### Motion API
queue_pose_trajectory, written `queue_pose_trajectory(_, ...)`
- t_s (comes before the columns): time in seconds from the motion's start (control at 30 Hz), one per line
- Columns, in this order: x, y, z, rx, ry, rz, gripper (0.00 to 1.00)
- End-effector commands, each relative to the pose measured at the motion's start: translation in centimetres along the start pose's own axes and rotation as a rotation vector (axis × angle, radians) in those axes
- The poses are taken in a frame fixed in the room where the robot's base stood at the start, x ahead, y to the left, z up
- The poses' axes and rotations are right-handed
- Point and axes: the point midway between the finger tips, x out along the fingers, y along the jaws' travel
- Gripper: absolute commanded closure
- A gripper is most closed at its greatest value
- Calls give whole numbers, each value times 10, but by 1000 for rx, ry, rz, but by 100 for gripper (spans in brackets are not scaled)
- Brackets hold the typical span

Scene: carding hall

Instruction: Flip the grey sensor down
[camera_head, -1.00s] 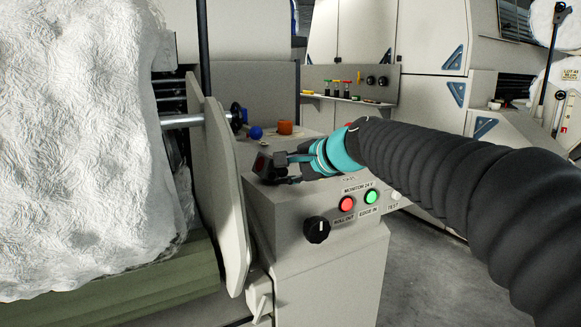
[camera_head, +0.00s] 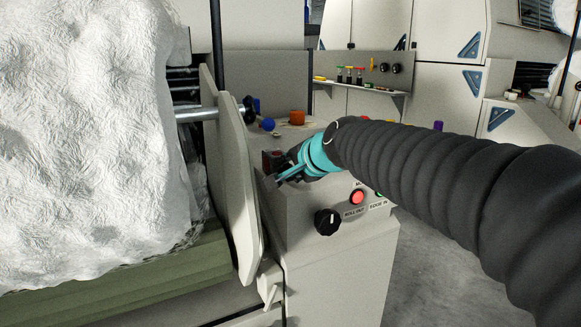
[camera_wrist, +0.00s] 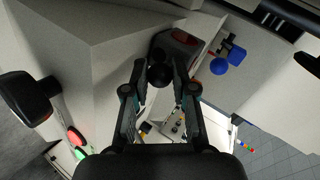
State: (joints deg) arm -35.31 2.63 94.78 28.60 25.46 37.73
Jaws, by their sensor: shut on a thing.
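The grey sensor (camera_head: 272,160), a small dark housing with a red face, sits on the top left of the pale console. In the wrist view its housing and red face (camera_wrist: 180,39) show just beyond the fingertips. A round black knob (camera_wrist: 160,74), seemingly part of it, lies between the fingers. My gripper (camera_head: 284,178), teal and dark, reaches the sensor from the right and is shut on this knob. The fingers partly hide the sensor, so its exact tilt is unclear.
A pale upright plate (camera_head: 235,180) and a big white fibre roll (camera_head: 85,130) stand close on the left. The console front carries a black dial (camera_head: 327,221) and a red button (camera_head: 357,197). A blue ball (camera_head: 268,124) and an orange cup (camera_head: 297,117) lie behind.

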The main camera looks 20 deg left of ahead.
Motion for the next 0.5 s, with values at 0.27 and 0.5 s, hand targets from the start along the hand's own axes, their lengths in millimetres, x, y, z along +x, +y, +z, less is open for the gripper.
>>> queue_pose_trajectory(0.27,0,0,1,0,-2,0,69)
queue_pose_trajectory(0.5,1,0,1,1,-1,0,49)
